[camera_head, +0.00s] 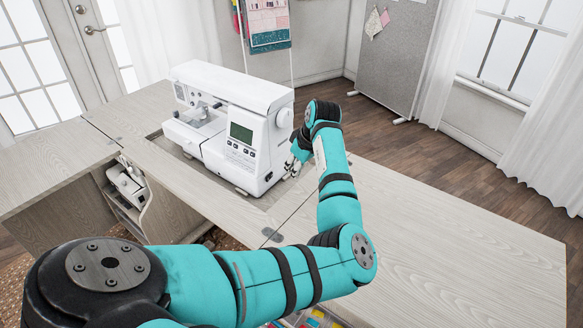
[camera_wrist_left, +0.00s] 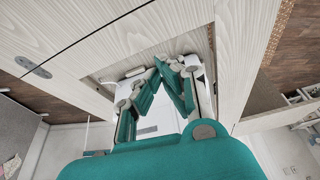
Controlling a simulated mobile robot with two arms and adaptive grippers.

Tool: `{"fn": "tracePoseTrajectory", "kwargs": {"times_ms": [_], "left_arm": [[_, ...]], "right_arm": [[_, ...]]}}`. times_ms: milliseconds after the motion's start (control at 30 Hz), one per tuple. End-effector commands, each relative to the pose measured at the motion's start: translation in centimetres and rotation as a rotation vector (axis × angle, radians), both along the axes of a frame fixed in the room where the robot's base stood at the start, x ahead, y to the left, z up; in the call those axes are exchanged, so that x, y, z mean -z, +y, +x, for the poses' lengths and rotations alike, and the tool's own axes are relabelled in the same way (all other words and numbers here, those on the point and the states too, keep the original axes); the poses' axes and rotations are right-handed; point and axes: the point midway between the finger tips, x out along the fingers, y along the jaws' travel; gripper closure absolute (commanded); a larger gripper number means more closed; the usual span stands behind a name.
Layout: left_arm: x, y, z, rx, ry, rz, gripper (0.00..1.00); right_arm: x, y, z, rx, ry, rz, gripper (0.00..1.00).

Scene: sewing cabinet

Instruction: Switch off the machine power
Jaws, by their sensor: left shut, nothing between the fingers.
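The white sewing machine (camera_head: 225,120) stands in the recessed opening of the cabinet top, with a green-lit screen (camera_head: 241,133) and a round handwheel (camera_head: 284,117) on its right end. My left gripper (camera_head: 292,167) is at the lower right end of the machine, very close to its side; I cannot tell if it touches. In the left wrist view the left fingers (camera_wrist_left: 172,66) are shut together and empty, with the white machine (camera_wrist_left: 158,127) behind them. The power switch cannot be made out; the gripper and arm cover part of that side. My right gripper is in neither view.
The wooden cabinet top (camera_head: 450,250) is clear at the right. A second white machine (camera_head: 130,185) sits on a shelf below the left part. A grey pinboard (camera_head: 395,55) stands behind, with open wood floor (camera_head: 450,150) before it.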

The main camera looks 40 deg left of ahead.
Motion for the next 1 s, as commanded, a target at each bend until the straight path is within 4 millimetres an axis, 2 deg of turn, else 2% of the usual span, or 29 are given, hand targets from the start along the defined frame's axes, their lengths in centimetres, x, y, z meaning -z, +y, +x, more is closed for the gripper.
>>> {"fn": "tracePoseTrajectory", "kwargs": {"times_ms": [100, 300, 600, 1000], "left_arm": [[-1.6, -0.7, 0.2, 0.002, -0.002, 0.0, 1.0], [-2.8, -1.2, 0.3, 0.002, 0.0, -0.001, 1.0], [-2.9, -1.2, 0.3, 0.002, 0.0, -0.001, 1.0], [-2.9, -1.2, 0.3, 0.001, 0.0, -0.001, 1.0]], "right_arm": [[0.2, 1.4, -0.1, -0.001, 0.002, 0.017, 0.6], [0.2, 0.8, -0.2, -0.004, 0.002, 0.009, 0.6], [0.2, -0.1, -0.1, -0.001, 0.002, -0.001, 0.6], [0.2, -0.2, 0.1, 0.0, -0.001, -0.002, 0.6]]}}
